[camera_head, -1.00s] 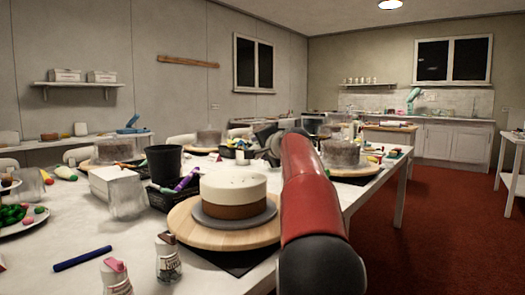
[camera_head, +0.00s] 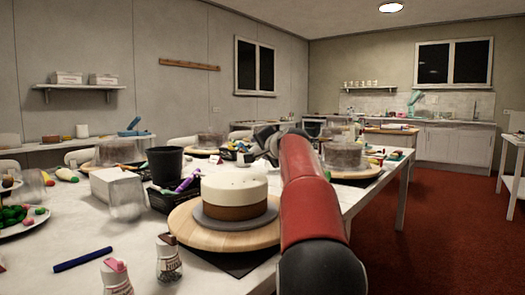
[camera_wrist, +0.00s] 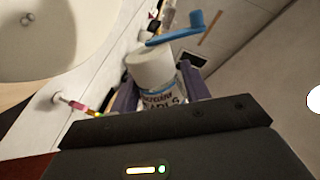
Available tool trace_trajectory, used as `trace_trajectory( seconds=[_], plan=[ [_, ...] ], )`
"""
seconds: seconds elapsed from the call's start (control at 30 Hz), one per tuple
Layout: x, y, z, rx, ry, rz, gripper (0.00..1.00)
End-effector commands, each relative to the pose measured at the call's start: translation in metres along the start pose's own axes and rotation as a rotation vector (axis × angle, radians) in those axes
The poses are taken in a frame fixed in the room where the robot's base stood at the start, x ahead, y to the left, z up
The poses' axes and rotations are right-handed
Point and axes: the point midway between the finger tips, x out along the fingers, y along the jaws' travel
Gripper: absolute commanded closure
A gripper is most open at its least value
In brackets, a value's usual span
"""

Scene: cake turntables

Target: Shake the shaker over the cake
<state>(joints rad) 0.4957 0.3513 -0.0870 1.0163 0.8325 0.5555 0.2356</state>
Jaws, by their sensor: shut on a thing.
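The cake (camera_head: 234,187), white on top with a brown band below, stands on a grey disc on the wooden turntable (camera_head: 184,226). Its white top (camera_wrist: 55,30) fills the upper left of the wrist view. My gripper (camera_wrist: 158,88) is shut on a shaker (camera_wrist: 157,72) with a white cap and a lettered label, one purple finger on each side. The shaker looks tilted in the wrist view, and no falling sprinkles can be made out. In the head view my gripper (camera_head: 266,142) is beyond the cake, and my red arm hides most of it and the shaker.
A black pot (camera_head: 165,166) and a white box (camera_head: 113,185) stand left of the cake. Several covered cakes stand farther back.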

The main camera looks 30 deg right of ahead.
Motion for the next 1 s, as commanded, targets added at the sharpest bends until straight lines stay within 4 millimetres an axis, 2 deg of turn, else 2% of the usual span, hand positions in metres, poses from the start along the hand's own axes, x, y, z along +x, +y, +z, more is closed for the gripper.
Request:
trace_trajectory(
  seconds=[0.2,0.3,0.57,0.8,1.0],
  plan=[
    [-0.001,-0.003,-0.011,0.001,0.002,0.000,0.81],
    [0.000,0.001,0.002,0.000,-0.001,-0.002,0.81],
    [-0.001,-0.003,0.000,-0.045,0.010,-0.001,0.81],
    [0.018,-0.004,-0.001,0.140,-0.032,0.004,0.81],
    [0.022,0.000,0.003,0.179,-0.040,0.001,0.81]
  ],
)
